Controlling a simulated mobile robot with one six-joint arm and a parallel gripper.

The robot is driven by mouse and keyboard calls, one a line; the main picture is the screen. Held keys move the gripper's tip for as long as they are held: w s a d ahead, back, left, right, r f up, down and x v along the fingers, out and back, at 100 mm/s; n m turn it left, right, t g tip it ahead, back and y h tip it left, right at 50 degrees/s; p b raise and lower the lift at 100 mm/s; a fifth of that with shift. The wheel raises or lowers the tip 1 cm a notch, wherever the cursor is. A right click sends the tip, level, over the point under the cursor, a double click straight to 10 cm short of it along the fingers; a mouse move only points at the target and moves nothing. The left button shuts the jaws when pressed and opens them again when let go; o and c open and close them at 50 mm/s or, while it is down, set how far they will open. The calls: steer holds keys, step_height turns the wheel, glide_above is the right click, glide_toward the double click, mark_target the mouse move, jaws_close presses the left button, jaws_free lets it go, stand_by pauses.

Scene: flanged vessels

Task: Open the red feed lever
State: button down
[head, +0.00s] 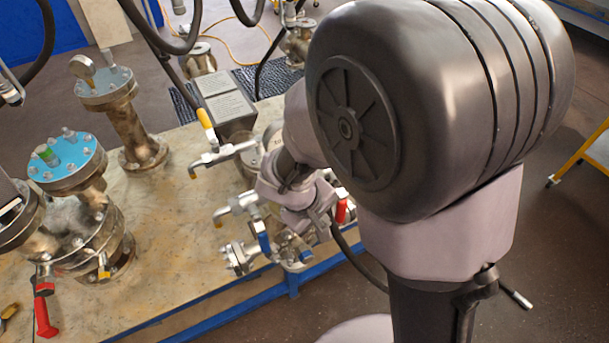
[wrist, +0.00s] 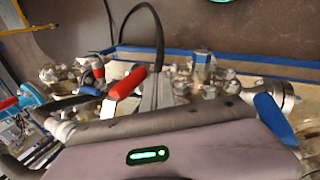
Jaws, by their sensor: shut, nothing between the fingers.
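A red lever (head: 341,210) stands on the valve group at the table's right end, just right of my gripper (head: 318,226) in the head view. In the wrist view this red lever (wrist: 128,82) slants up to the right, just left of my grey fingers (wrist: 158,88). The fingers are shut with nothing between them. I cannot tell whether they touch the lever. My arm hides part of the valve below it. Another red lever (head: 45,318) hangs down from the flanged vessel at the lower left. No label shows which one is the feed lever.
A blue-topped vessel (head: 65,160) and gauge vessel (head: 110,95) stand left. The table (head: 150,260) is clear at front middle.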

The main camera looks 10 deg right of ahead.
mark_target(341, 203)
steer(key=shift+w+d+r, duration=0.15)
steer(key=shift+w+d, duration=0.5)
steer(key=shift+d, duration=0.35)
